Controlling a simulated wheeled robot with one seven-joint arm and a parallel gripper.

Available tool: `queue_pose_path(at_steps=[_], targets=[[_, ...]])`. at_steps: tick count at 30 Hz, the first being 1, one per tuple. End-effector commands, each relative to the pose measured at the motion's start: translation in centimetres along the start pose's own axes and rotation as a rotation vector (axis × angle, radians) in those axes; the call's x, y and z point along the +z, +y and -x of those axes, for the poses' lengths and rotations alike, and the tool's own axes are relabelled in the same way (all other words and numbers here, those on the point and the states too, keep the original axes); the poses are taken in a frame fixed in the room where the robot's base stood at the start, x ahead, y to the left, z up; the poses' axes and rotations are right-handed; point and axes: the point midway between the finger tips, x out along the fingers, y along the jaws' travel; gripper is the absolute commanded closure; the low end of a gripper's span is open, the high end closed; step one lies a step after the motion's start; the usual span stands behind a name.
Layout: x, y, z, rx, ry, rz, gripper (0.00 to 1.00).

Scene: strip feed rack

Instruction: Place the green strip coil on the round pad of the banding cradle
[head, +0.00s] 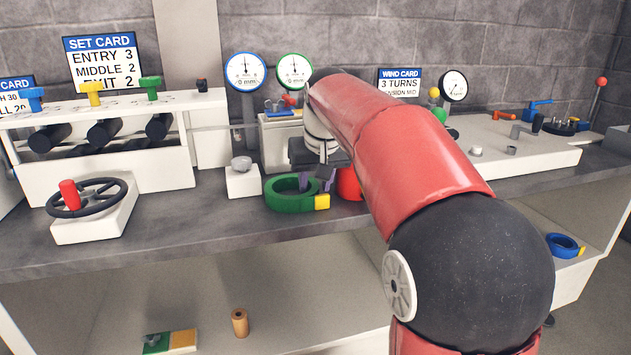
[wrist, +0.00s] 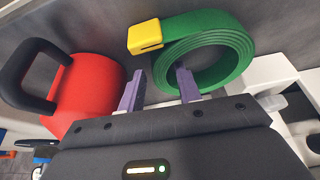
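The green strip coil (head: 285,201) lies on the grey bench in the head view, with a yellow end clip (head: 322,202) on its right. In the wrist view the coil (wrist: 222,75) is at the upper right. My gripper (head: 317,182) is low over the coil's right side. In the wrist view its purple fingers (wrist: 160,86) are apart, the left one outside the coil and the right one overlapping the coil's near edge. I cannot tell whether they touch it. I cannot make out for certain which fixture is the banding cradle; no round pad shows clearly.
A red weight with a black handle (wrist: 92,88) stands close left of the gripper in the wrist view. A white block with a grey knob (head: 242,181) is left of the coil in the head view. A white bed (head: 540,150) with fittings is right.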

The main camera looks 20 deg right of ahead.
Motion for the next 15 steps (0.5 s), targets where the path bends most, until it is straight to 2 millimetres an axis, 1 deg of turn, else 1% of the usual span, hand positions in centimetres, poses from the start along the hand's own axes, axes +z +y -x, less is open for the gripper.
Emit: queue_pose_path(at_steps=[5,8,11,15], targets=[[-0.1,0.0,0.4,0.0,0.002,0.0,0.66],[-0.1,0.0,1.5,0.0,0.004,0.0,0.66],[-0.1,0.0,3.4,0.0,0.005,0.0,0.66],[-0.1,0.0,6.5,0.0,0.005,0.0,0.66]])
